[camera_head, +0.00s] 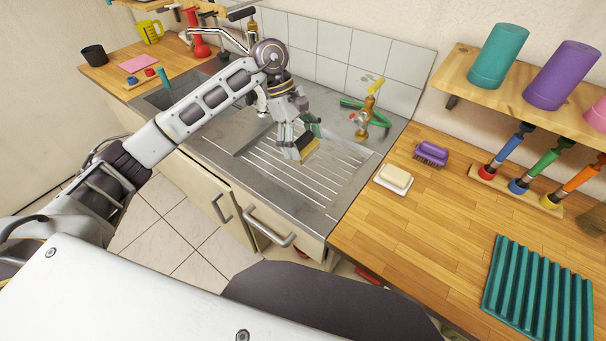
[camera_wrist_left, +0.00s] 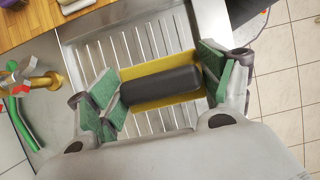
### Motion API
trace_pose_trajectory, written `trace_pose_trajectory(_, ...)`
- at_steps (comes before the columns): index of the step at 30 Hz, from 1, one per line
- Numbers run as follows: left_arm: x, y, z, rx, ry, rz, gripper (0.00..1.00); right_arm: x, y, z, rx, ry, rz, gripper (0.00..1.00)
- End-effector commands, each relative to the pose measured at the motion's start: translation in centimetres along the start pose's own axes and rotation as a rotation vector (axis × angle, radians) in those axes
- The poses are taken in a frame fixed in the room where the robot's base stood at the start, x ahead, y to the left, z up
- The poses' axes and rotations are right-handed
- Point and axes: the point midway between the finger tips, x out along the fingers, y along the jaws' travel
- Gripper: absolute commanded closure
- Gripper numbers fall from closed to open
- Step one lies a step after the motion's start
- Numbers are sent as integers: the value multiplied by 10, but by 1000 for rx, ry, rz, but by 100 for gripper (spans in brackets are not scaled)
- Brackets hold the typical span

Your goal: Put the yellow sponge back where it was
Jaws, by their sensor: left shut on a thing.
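The yellow sponge (camera_wrist_left: 153,81) is a yellow block with a dark grey rounded part along its middle. My left gripper (camera_wrist_left: 164,88) is shut on it, with green-padded fingers at its two ends in the left wrist view. In the head view, the left gripper (camera_head: 299,146) points down over the ribbed steel drainboard (camera_head: 325,183), and the sponge (camera_head: 309,149) shows as a yellow edge at the fingertips. I cannot tell whether the sponge touches the ribs. My right gripper is not in view.
A brass tap (camera_head: 370,112) with a green hose (camera_head: 352,103) stands behind the drainboard. On the right counter are a soap on a white dish (camera_head: 393,180), a purple brush (camera_head: 431,154), a bottle-brush rack and a teal ribbed mat (camera_head: 538,292). The sink basin lies left.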

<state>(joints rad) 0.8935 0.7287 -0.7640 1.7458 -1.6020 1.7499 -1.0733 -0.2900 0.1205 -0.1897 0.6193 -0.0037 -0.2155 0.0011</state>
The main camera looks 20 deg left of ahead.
Motion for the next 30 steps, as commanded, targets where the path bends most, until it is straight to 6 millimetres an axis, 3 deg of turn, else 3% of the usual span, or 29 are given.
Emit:
trace_pose_trajectory(7, 19, 0, -9, -2, -1, -3, 39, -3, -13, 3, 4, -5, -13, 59)
trace_pose_trajectory(16, 51, 0, -24, 0, -1, -2, 39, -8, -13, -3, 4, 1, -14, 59)
trace_pose_trajectory(30, 58, 1, -27, 0, 0, -1, 39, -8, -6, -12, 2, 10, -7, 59)
